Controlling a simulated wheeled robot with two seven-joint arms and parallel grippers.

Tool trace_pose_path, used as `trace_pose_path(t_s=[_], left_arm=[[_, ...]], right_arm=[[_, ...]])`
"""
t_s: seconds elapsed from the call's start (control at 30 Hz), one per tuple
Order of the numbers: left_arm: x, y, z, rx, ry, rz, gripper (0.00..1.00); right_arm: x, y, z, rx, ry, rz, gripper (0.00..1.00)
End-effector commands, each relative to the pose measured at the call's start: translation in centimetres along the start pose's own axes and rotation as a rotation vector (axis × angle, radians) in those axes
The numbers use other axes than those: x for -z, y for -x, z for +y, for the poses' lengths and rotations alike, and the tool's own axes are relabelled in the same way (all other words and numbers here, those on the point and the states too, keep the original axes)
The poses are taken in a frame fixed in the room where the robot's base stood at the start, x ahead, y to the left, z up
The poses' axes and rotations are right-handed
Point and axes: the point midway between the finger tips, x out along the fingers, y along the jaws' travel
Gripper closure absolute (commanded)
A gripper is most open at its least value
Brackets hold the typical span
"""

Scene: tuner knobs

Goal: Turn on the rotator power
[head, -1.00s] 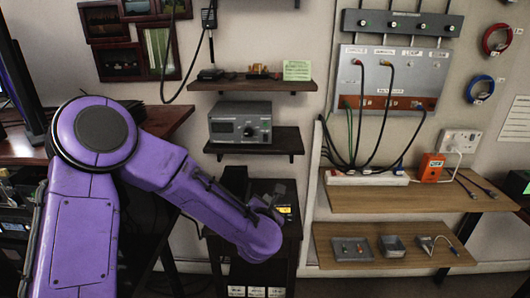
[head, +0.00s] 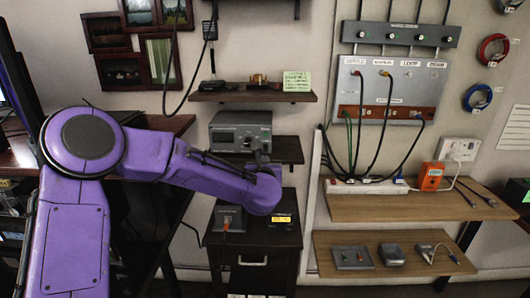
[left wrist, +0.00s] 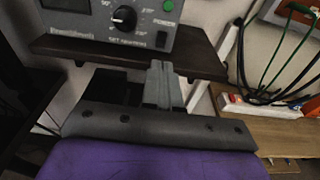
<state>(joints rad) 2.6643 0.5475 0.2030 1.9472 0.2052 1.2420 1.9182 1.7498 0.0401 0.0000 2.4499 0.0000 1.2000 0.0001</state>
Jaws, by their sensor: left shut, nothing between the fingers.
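My left gripper (head: 258,148) is at the right part of the box front. In the wrist view the fingers (left wrist: 160,68) are shut, empty, and point up just below the black switch. I cannot tell whether they touch it. My right gripper is not in view.
The shelf (head: 289,150) under the box runs on to the right. A shelf (head: 225,96) with small items is above. A dark cabinet (head: 275,244) with small devices stands below. A cabled panel (head: 425,90) and a power strip (head: 362,186) are at the right.

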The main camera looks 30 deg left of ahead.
Motion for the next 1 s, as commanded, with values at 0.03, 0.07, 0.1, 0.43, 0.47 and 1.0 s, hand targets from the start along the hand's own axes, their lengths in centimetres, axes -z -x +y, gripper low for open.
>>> trace_pose_path(t_s=[0.03, 0.07, 0.1, 0.43, 0.47, 1.0], left_arm=[[-0.2, -1.1, 0.0, -0.002, -0.001, 0.000, 1.00], [-0.2, -1.7, 0.0, -0.003, -0.002, 0.001, 1.00], [-0.2, -2.5, 0.0, -0.002, -0.002, 0.001, 1.00], [0.0, -6.4, 0.0, 0.000, -0.001, 0.001, 1.00], [0.0, -6.5, 0.0, 0.001, -0.001, 0.001, 1.00], [1.5, -7.3, 0.0, 0.001, 0.003, -0.064, 1.00]], right_arm=[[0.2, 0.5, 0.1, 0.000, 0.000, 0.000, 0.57], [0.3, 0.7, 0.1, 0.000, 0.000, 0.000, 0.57], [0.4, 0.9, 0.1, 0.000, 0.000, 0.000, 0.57], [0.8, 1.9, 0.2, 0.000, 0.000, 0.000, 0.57], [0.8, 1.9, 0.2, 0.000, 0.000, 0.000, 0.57], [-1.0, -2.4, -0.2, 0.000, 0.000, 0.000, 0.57]])
